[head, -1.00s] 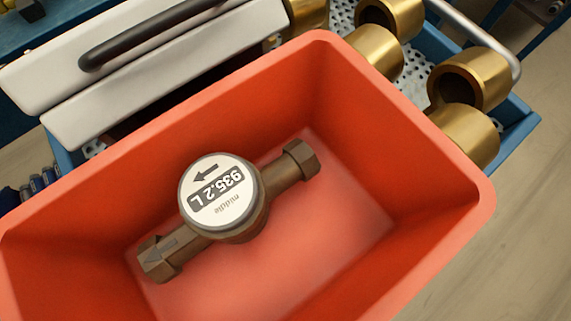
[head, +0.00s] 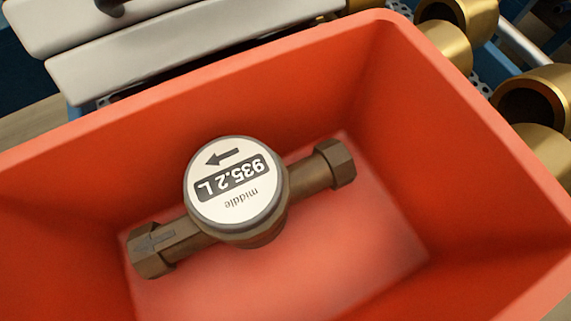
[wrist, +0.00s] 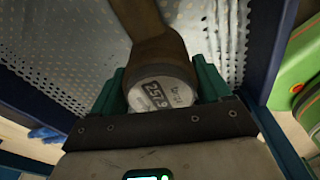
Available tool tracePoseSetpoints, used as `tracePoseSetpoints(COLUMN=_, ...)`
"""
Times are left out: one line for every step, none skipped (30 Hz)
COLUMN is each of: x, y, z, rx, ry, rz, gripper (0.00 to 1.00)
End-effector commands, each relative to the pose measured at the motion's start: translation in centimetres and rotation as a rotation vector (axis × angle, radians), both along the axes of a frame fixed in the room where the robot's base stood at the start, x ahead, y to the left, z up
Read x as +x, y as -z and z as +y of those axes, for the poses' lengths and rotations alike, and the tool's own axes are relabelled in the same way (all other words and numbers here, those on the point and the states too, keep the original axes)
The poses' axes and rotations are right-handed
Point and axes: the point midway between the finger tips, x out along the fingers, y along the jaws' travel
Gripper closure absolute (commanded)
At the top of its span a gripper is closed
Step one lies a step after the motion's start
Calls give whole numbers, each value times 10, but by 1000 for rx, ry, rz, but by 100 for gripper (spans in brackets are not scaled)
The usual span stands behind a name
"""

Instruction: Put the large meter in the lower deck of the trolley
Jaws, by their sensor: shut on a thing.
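In the wrist view my gripper (wrist: 158,86), with green fingers, is shut on a brown meter (wrist: 157,58) with a round pale dial. The small label on the dial is too blurred to read, so I cannot confirm its size from it. Perforated grey metal (wrist: 75,38) with blue edges, seemingly a trolley deck, lies around the held meter; I cannot tell whether they touch. My gripper is not in the head view. The large meter is not otherwise seen there.
In the head view an orange crate (head: 462,170) holds a bronze meter (head: 237,190) marked "middle", 935.2 L. Brass cylinders (head: 535,100) lie at the right behind it, and a white case (head: 190,50) is at upper left. A green case (wrist: 300,70) stands right in the wrist view.

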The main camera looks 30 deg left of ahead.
Motion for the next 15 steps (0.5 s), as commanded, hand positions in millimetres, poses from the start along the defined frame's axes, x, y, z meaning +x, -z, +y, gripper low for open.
tracePoseSetpoints(x=1, y=7, z=1, rx=2, ry=0, rz=-3, gripper=100)
tracePoseSetpoints(x=1, y=9, z=1, rx=3, ry=1, rz=-4, gripper=100)
tracePoseSetpoints(x=2, y=11, z=1, rx=4, ry=1, rz=-5, gripper=100)
tracePoseSetpoints(x=2, y=11, z=1, rx=4, ry=1, rz=-5, gripper=100)
tracePoseSetpoints(x=2, y=11, z=1, rx=4, ry=1, rz=-5, gripper=100)
tracePoseSetpoints(x=2, y=11, z=1, rx=4, ry=1, rz=-5, gripper=100)
tracePoseSetpoints(x=2, y=11, z=1, rx=5, ry=1, rz=-5, gripper=100)
tracePoseSetpoints(x=2, y=11, z=1, rx=4, ry=1, rz=-5, gripper=100)
tracePoseSetpoints(x=2, y=11, z=1, rx=4, ry=1, rz=-4, gripper=100)
tracePoseSetpoints(x=2, y=11, z=1, rx=4, ry=1, rz=-4, gripper=100)
tracePoseSetpoints(x=2, y=11, z=1, rx=4, ry=1, rz=-4, gripper=100)
tracePoseSetpoints(x=2, y=11, z=1, rx=4, ry=1, rz=-4, gripper=100)
tracePoseSetpoints(x=2, y=12, z=1, rx=4, ry=1, rz=-5, gripper=100)
tracePoseSetpoints(x=2, y=12, z=1, rx=4, ry=1, rz=-5, gripper=100)
tracePoseSetpoints(x=0, y=15, z=0, rx=0, ry=0, rz=0, gripper=21)
